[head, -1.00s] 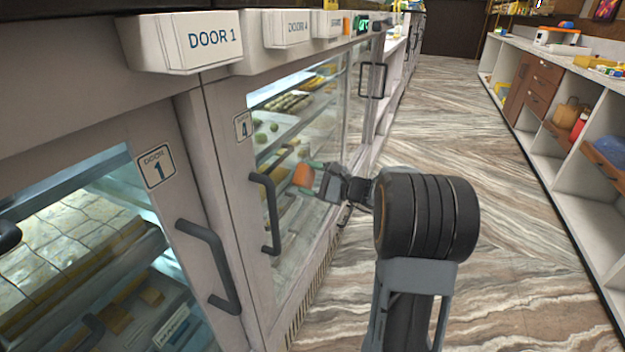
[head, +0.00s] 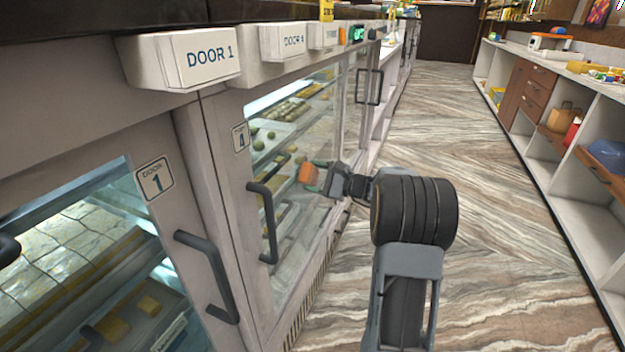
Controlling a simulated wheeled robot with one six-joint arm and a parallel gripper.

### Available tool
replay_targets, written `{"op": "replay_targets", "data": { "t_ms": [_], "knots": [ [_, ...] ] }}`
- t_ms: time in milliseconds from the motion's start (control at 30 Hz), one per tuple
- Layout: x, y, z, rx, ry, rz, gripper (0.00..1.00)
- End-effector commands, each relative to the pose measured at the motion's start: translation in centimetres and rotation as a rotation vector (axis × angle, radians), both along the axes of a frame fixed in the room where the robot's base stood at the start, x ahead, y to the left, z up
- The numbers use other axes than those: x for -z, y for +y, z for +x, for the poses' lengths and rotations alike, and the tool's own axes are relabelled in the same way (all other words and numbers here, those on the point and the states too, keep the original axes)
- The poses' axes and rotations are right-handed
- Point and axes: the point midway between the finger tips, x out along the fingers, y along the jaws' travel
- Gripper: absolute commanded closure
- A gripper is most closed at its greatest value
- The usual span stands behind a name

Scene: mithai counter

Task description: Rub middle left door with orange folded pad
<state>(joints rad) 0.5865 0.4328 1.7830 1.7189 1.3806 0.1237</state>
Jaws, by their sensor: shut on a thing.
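My gripper (head: 318,178) is shut on the orange folded pad (head: 306,173), which sticks out to the left toward the glass of the door labelled 4 (head: 312,122). The pad is close to this glass; I cannot tell whether it touches. That door is shut, with a dark vertical handle (head: 266,222) left of the pad. The door labelled 1 (head: 192,190) is nearer, at the left, and also shut. Another glass door (head: 353,100) stands farther along. None of the visible labels says "middle left".
Sweets on trays (head: 270,128) show behind the glass. Small items, one orange (head: 342,36) and one green (head: 357,33), sit on the ledge above. A white shelf unit (head: 555,135) runs along the right. The marbled floor (head: 455,130) between is clear.

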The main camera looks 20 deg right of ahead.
Motion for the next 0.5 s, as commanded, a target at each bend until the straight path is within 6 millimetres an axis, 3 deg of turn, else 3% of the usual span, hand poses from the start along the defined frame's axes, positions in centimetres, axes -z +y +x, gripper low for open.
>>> {"op": "replay_targets", "data": {
  "t_ms": [500],
  "knots": [
    [-0.1, -2.0, 2.0, 0.0, 0.0, 0.0, 0.56]
  ]
}}
